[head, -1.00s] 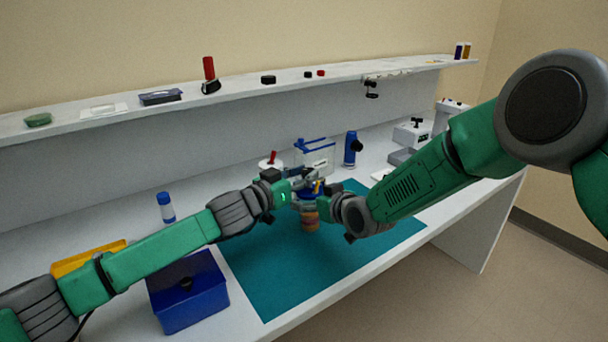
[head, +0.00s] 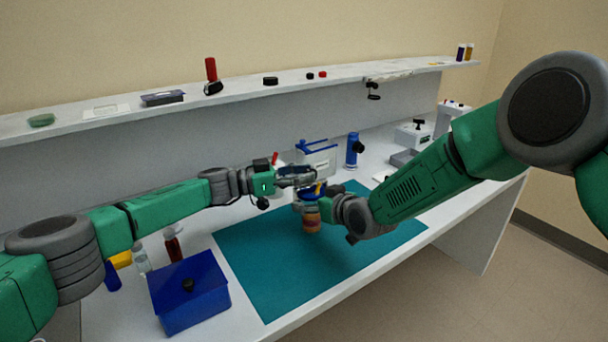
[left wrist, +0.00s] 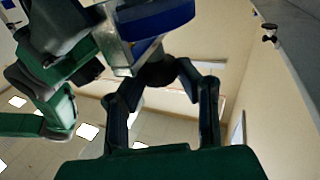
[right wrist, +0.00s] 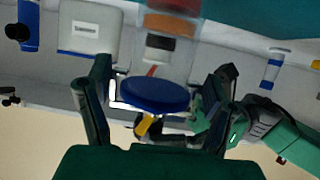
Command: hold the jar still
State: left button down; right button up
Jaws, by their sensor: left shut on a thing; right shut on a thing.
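The jar (head: 312,217), with an orange-brown body and a blue top, is upright over the teal mat (head: 285,258). I cannot tell whether its base touches the mat. My right gripper (head: 318,205) is shut on the jar from the right. The right wrist view shows the blue round top (right wrist: 155,94) between its fingers, with a small yellow piece by it.
Behind the jar are a clear box with blue trim (head: 317,160) and a blue cylinder (head: 352,150). The front of the mat is clear.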

pick_arm(q)
jog(key=shift+w+a+f, duration=0.1)
jog(key=shift+a+f, duration=0.1)
dwell(0.3)
jog(key=c, duration=1.2)
grip_release()
jog(key=shift+d+r, duration=0.1)
jog(key=v, duration=1.2)
jog(key=shift+w, duration=0.1)
